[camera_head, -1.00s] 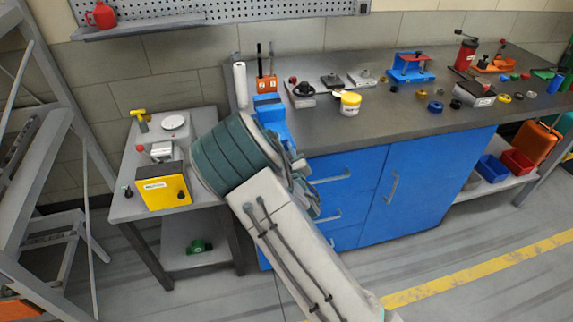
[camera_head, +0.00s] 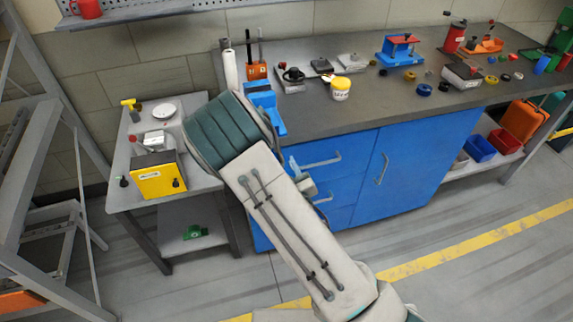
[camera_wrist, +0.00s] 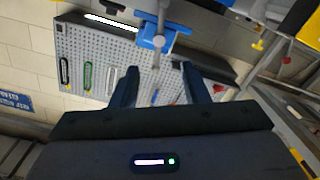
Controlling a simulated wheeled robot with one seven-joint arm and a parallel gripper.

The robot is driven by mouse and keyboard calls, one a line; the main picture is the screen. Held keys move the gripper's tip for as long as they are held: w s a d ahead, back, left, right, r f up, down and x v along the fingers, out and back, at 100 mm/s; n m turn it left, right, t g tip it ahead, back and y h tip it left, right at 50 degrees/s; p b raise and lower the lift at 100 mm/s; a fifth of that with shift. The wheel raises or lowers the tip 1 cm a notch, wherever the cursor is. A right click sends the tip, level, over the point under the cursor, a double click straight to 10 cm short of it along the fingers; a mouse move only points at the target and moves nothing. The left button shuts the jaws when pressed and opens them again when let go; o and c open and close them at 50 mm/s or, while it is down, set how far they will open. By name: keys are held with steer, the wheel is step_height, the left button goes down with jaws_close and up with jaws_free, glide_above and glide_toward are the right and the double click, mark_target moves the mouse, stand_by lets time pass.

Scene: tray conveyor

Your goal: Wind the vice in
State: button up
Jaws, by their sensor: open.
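The blue vice (camera_head: 262,97) is at the left end of the bench, partly covered by my arm in the head view. In the wrist view the vice (camera_wrist: 150,42) shows at the top, with a grey screw and bar in front of its blue body. My gripper (camera_wrist: 163,80) is open, its two dark fingers spread apart with nothing between them. The vice appears beyond the fingertips, apart from them. In the head view my gripper is mostly hidden behind my arm.
A side table with a yellow box (camera_head: 158,181) stands left of the bench. An orange block with tools (camera_head: 257,70) and a yellow-white tub (camera_head: 340,88) are near the vice. A grey ladder (camera_head: 40,150) is at far left. The bench front has blue drawers (camera_head: 325,160).

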steer(key=shift+s+d+p, duration=0.25)
steer(key=shift+s+p, duration=0.3)
steer(key=shift+p, duration=0.55)
steer(key=w+d+r+m+g+h, duration=0.2)
steer(key=d+r+m+g+h, duration=0.2)
steer(key=d+r+m+g, duration=0.25)
steer(key=s+d+r+g, duration=0.2)
steer(key=s+r, duration=0.2)
steer(key=s, duration=0.3)
steer(key=s+d+r+m+g, duration=0.1)
steer(key=s+d+r+g, duration=0.2)
steer(key=s, duration=0.5)
steer(key=s+d+r+g+h, duration=0.1)
steer(key=s+d+r+g, duration=0.1)
steer(key=s+r, duration=0.3)
steer(key=s+d, duration=0.1)
steer(key=s, duration=0.2)
steer(key=shift+r+g, duration=0.35)
steer(key=shift+r, duration=0.05)
